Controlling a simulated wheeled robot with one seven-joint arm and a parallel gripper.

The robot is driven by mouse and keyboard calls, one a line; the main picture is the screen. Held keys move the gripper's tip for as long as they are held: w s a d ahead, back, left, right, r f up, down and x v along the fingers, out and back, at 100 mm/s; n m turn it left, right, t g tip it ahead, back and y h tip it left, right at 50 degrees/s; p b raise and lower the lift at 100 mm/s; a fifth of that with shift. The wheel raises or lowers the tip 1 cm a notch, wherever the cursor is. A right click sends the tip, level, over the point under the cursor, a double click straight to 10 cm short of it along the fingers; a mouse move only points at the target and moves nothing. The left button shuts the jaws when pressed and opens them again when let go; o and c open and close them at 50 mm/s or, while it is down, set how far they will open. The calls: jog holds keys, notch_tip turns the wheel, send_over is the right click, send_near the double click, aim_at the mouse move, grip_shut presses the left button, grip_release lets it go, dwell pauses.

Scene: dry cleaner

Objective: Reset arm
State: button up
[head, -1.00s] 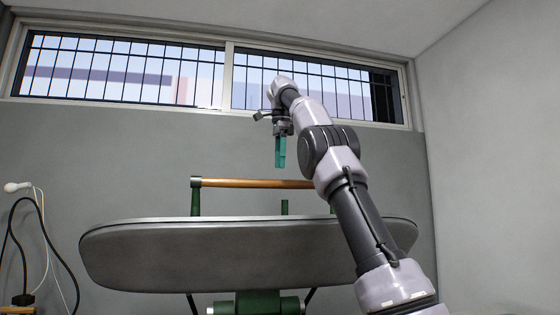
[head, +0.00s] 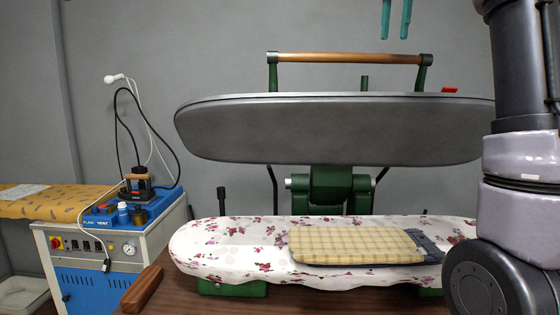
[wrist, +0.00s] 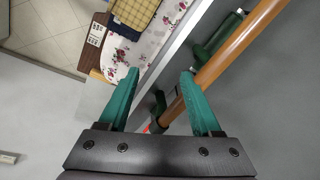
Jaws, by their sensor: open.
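My gripper (head: 396,34) shows only as two teal fingertips at the top edge of the head view, above the press handle and in the air. In the wrist view my gripper (wrist: 161,76) has its teal fingers spread wide with nothing between them. My arm stands at the right of the head view, and its upper part is out of the frame.
The grey press head (head: 320,128) with its wooden handle (head: 350,58) hangs over the floral ironing board (head: 225,248). A folded checked cloth (head: 350,246) lies on the board. A steam unit (head: 100,250) with an iron (head: 137,183) stands at left.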

jog(key=s+a+f+n+t, duration=0.1)
jog(key=s+a+f+n, duration=0.1)
jog(key=s+f, duration=0.5)
jog(key=s+a+f+n+t+y, duration=0.1)
jog(key=s+f+n+t, duration=0.1)
jog(key=s+f+n, duration=0.2)
jog(key=s+a+f+n+t+y, duration=0.1)
jog(key=s+a+f+n+t, duration=0.1)
jog(key=s+f, duration=0.8)
notch_tip(320, 180, down, 5)
jog(key=shift+s+a+r+n, duration=0.1)
jog(key=shift+s+a+n, duration=0.2)
jog(key=shift+n, duration=0.1)
